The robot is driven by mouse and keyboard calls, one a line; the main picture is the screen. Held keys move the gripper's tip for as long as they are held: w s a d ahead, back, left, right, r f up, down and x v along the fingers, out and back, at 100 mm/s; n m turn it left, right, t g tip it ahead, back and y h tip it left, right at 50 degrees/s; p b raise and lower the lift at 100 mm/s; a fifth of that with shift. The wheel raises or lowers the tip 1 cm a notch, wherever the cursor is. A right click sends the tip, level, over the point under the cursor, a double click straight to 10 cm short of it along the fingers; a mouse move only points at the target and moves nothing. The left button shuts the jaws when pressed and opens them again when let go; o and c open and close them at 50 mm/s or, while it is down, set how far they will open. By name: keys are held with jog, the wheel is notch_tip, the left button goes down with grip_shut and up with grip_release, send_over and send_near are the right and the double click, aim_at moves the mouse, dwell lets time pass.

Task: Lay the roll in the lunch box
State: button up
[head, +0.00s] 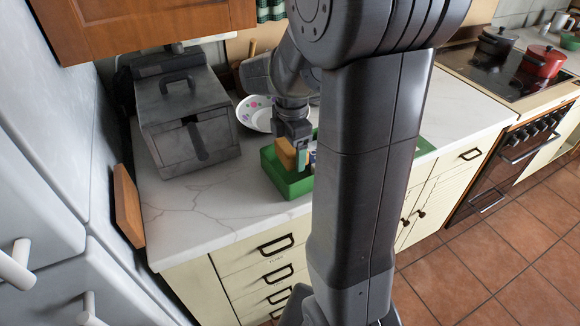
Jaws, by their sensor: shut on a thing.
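The green lunch box (289,187) stands on the marble counter, partly hidden on its right by my arm. A tan-brown roll (286,154) is at the fingertips of my gripper (296,146), which is shut on it. Gripper and roll are over the lunch box, inside its outline in this view. I cannot tell whether the roll touches the box floor. Something small, pale and blue shows beside the roll, too small to make out.
A green flat thing (424,147) shows right of my arm. The marble counter (205,205) is clear at the front left. Pots stand on the stove (497,68).

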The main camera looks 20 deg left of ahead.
aim_at(291, 175)
jog(key=shift+f, duration=2.6)
jog(key=shift+f, duration=0.1)
jog(key=o, duration=1)
notch_tip(291, 175, up, 12)
jog(key=shift+r, duration=0.1)
